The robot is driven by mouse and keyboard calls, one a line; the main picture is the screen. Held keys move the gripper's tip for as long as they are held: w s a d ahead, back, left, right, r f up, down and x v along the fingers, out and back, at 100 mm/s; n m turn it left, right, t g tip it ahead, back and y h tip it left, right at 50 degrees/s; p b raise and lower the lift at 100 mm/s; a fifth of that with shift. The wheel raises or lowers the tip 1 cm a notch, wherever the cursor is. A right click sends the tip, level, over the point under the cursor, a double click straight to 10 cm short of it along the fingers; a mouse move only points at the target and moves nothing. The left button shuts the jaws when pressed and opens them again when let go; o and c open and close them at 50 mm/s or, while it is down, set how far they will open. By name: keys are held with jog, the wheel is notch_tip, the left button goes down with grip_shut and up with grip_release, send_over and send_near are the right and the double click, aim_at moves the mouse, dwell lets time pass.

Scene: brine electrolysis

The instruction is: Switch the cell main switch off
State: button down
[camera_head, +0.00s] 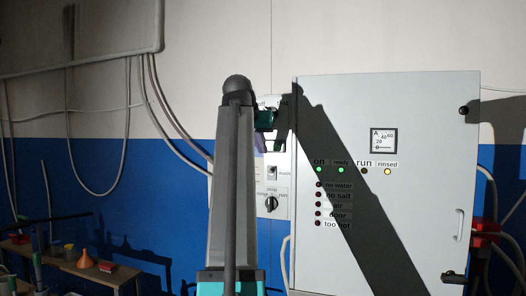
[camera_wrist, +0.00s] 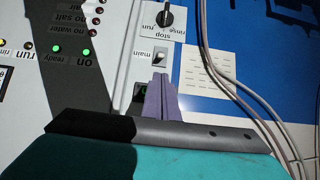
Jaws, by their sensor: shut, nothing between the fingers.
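The cell main switch (camera_head: 272,171) is a small toggle on the narrow light panel left of the cabinet, labelled "main". Contact cannot be told. In the head view my gripper (camera_head: 261,146) is above the switch, partly hidden by my arm. Which way the lever is set is unclear.
A rotary stop/rinse/run knob (camera_head: 271,204) sits below the switch. The cabinet (camera_head: 440,130) has green "on" (camera_head: 319,169) and "ready" (camera_head: 341,169) lamps lit, and an ammeter (camera_head: 383,140). Grey cables (camera_wrist: 215,60) run beside the panel. A bench (camera_head: 70,268) stands lower left.

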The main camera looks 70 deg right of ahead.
aim_at(270, 171)
jog(key=shift+p+x, duration=1.3)
jog(key=shift+x, duration=3.05)
jog(key=shift+s, duration=0.1)
